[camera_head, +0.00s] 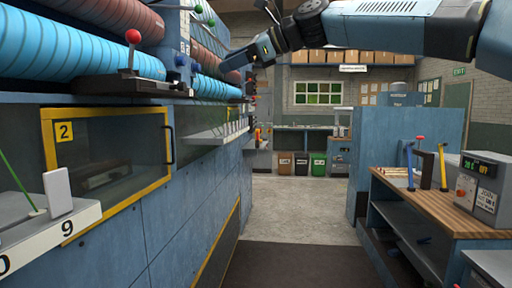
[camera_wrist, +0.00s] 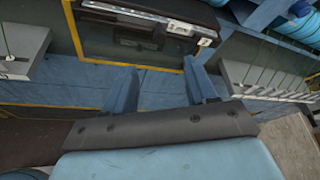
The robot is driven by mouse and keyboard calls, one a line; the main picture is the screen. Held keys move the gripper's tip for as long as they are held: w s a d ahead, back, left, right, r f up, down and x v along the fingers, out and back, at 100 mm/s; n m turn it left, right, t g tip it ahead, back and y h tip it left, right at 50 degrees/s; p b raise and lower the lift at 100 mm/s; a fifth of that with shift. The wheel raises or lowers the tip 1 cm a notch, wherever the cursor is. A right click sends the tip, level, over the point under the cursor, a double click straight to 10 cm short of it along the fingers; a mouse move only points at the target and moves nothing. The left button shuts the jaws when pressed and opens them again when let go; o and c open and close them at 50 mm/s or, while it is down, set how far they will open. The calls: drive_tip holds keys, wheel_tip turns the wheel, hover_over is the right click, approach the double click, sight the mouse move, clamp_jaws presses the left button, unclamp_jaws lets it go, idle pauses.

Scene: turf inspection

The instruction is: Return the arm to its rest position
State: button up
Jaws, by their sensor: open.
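My arm (camera_head: 385,30) reaches in from the upper right of the head view and stretches left across the top. My gripper (camera_head: 232,62) is at its left end, in the air near the blue machine wall. In the wrist view my gripper (camera_wrist: 162,84) has its two blue fingers spread apart, with nothing between them. Beyond the fingers is the yellow-framed window (camera_wrist: 135,35), which shows in the head view as the window marked 2 (camera_head: 105,160). No contact between the fingers and the wall can be made out.
Numbered white racks (camera_head: 45,235) (camera_head: 215,132) jut from the wall. A wooden-topped workbench (camera_head: 440,208) with a control box (camera_head: 482,188) is at right. The floor aisle (camera_head: 300,205) between is clear.

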drive_tip(key=w+a+f+n+h, duration=0.1)
drive_tip(key=a+f+n+h, duration=0.15)
drive_tip(key=f, duration=0.65)
drive_tip(key=w+a+f+n+h, duration=0.1)
drive_tip(key=a+f+h, duration=0.15)
drive_tip(key=f, duration=0.75)
drive_tip(key=s+d+f+n+h, duration=0.1)
drive_tip(key=d+f+n+h, duration=0.15)
drive_tip(key=f, duration=0.35)
drive_tip(key=s+d+f+n+h, duration=0.1)
drive_tip(key=d+f+h, duration=0.15)
drive_tip(key=f, duration=0.45)
drive_tip(key=s+d+f+n+h, duration=0.1)
drive_tip(key=s+d+n, duration=0.1)
drive_tip(key=s+d, duration=0.5)
drive_tip(key=s+d+f+n+t+h, duration=0.1)
drive_tip(key=s+d+f+n, duration=0.1)
drive_tip(key=s+d, duration=0.6)
drive_tip(key=s+d+f+n+t+h, duration=0.1)
drive_tip(key=s+d+n, duration=0.3)
drive_tip(key=d, duration=1.3)
drive_tip(key=s+f, duration=0.1)
drive_tip(key=s, duration=0.3)
drive_tip(key=shift+d+f+h, duration=0.15)
drive_tip(key=shift+h, duration=0.15)
